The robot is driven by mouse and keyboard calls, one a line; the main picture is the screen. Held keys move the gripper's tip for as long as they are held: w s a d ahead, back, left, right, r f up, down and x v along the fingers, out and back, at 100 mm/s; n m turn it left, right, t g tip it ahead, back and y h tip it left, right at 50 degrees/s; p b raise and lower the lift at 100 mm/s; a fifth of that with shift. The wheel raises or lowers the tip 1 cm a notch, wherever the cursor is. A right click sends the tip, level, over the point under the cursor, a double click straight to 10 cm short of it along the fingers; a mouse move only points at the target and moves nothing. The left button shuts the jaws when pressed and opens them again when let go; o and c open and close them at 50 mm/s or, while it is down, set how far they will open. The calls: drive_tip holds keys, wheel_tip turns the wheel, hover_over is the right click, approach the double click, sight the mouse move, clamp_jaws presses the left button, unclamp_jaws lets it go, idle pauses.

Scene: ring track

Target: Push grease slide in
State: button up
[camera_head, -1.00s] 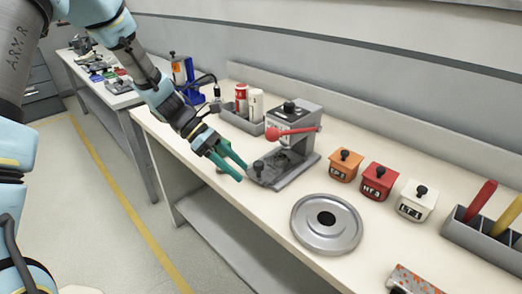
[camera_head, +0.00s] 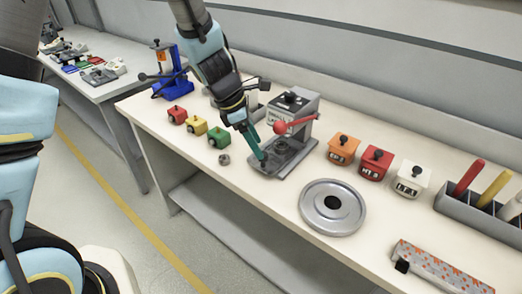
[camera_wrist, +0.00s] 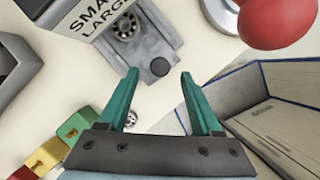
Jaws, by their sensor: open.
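The grey press (camera_head: 299,105) with a red ball lever (camera_head: 281,127) stands on the bench. The grease slide (camera_head: 270,170), a flat grey plate, sticks out of its front toward the bench edge. In the wrist view the slide (camera_wrist: 148,50) shows a round ringed recess and a dark knob (camera_wrist: 160,67) at its outer end, below the "SMALL LARGE" label. My gripper (camera_head: 259,152) is open, above the slide's outer end. In the wrist view its green fingers (camera_wrist: 160,80) are spread, with the knob seen between and just beyond their tips. I cannot tell whether they touch it.
Red, yellow and green (camera_head: 218,138) knobbed blocks and a small metal ring (camera_head: 224,159) lie left of the slide. A round metal disc (camera_head: 332,207) lies to the right, with orange (camera_head: 343,149), red and white blocks behind. A blue device (camera_head: 167,68) stands at the far left.

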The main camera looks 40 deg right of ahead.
drive_tip(key=shift+x, duration=1.75)
clamp_jaws()
